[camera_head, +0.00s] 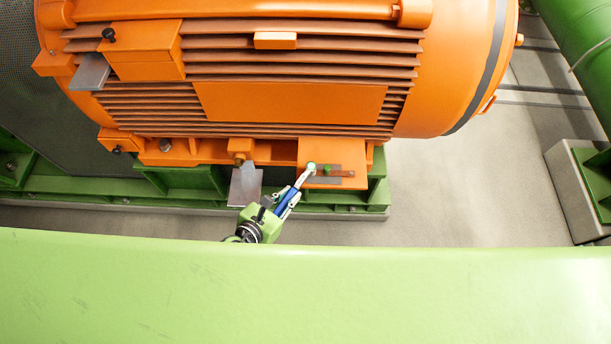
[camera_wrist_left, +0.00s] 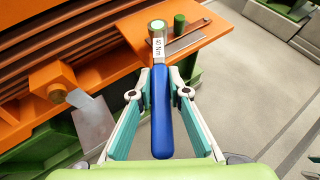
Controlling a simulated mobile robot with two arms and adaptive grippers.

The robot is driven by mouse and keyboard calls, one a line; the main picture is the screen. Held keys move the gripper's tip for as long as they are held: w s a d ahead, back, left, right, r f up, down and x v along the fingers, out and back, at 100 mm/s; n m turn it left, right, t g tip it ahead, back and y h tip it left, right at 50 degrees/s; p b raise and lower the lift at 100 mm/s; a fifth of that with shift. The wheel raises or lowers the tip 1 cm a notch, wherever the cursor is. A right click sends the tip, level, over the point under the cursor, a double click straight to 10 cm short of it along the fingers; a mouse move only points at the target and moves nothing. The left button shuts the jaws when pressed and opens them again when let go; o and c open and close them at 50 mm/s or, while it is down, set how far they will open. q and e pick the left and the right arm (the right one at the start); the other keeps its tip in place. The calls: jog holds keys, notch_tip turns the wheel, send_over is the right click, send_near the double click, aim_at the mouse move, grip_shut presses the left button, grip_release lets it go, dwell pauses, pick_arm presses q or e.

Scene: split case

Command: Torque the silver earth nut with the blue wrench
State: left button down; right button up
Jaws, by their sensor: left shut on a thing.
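The blue wrench (camera_wrist_left: 161,115) is in my left gripper (camera_head: 289,195). The two fingers of the gripper stand on either side of the blue handle in the left wrist view (camera_wrist_left: 158,93). In the head view the wrench (camera_head: 284,203) slants up and right from the gripper. Its silver head with a green round top sits over the orange plate (camera_head: 346,183) at the motor's foot. The silver earth nut does not show; whether it is under the wrench head I cannot tell. My right gripper is not in view.
A dark green cylinder (camera_wrist_left: 179,23) stands on the plate just right of the wrench head, by flat metal strips (camera_wrist_left: 184,41). A grey metal plate (camera_head: 245,187) juts out left of the gripper. The orange motor (camera_head: 290,103) rises behind. Open floor (camera_head: 455,190) lies to the right.

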pick_arm(q)
jog(key=shift+w+d+r, duration=0.1)
jog(key=shift+w+r, duration=0.4)
jog(key=shift+r, duration=0.15)
dwell(0.4)
jog(key=shift+s+f, duration=0.4)
jog(key=shift+s, duration=0.1)
dwell(1.1)
jog(key=shift+w, duration=0.1)
dwell(2.0)
jog(key=shift+r, duration=0.25)
dwell(0.8)
dwell(0.5)
